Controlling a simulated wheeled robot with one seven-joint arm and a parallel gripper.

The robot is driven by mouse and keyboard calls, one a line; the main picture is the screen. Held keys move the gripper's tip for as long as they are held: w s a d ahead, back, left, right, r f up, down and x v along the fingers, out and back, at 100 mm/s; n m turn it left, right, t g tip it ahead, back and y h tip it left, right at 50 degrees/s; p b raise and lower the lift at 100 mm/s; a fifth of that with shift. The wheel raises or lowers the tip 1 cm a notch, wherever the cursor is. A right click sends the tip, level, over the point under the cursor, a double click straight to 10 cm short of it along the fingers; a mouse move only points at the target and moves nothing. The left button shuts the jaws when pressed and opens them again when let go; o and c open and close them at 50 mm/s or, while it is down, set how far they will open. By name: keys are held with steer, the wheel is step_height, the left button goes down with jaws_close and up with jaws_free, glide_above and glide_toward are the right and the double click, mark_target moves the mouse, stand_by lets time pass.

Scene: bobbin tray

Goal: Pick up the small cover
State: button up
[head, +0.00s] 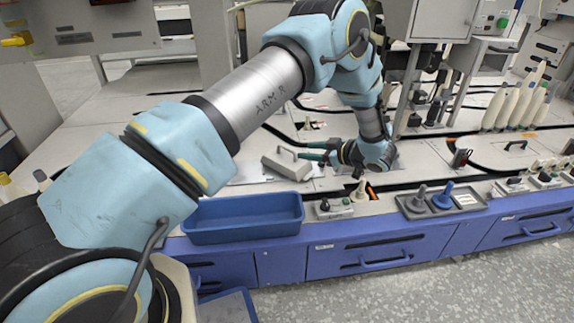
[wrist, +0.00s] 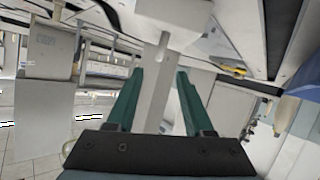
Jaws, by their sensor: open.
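The small cover (head: 284,168) is a light grey block with a thin raised handle. It rests on the worktop left of centre in the head view. My gripper (head: 304,150) points left, level with the handle, its green fingers apart and close to it. In the wrist view, a pale flat piece with a narrow stem (wrist: 160,50), probably the cover and its handle, shows between and beyond the open fingers (wrist: 158,85). I cannot tell whether either finger touches it.
An empty blue bin (head: 245,236) sits at the worktop's front edge. To its right are a small control box (head: 333,209) and a grey tray (head: 468,211) holding grey and blue cones. White bobbins (head: 515,105) stand at the right. A metal post (head: 407,90) rises behind my gripper.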

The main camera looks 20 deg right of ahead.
mark_target(287, 148)
steer(key=b+x, duration=0.3)
steer(key=x, duration=0.6)
steer(key=shift+w+f, duration=0.15)
steer(key=shift+w, duration=0.1)
steer(key=shift+w+a, duration=0.15)
steer(key=shift+w, duration=0.15)
steer(key=shift+c, duration=0.4)
jaws_close()
stand_by(0.4)
